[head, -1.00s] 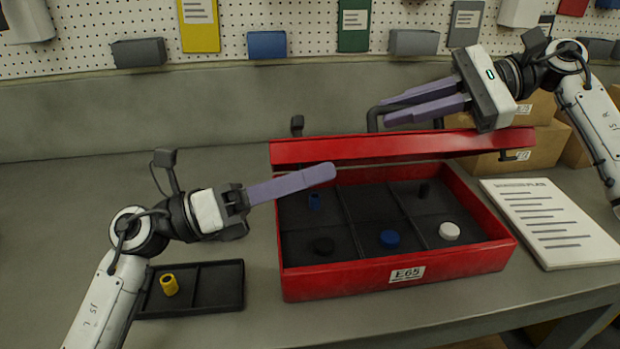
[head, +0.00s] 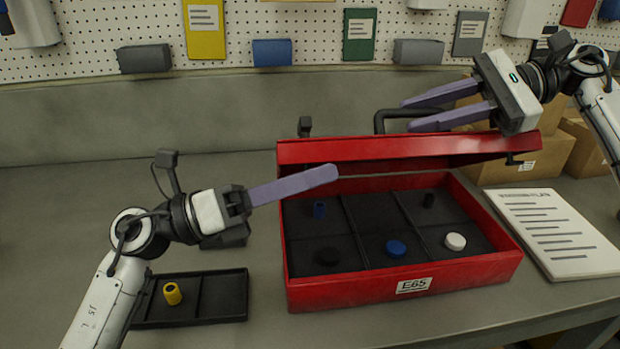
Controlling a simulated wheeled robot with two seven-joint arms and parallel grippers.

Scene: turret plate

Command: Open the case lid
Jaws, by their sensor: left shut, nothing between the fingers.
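The red case (head: 370,296) labelled E65 stands on the bench with its red lid (head: 390,150) raised part way, tilted up along the back.
A black tray (head: 222,298) with a yellow cylinder (head: 172,293) lies at the front left. A printed sheet (head: 555,232) lies right of the case. Cardboard boxes (head: 545,160) stand behind right. The bench at the far left is clear.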

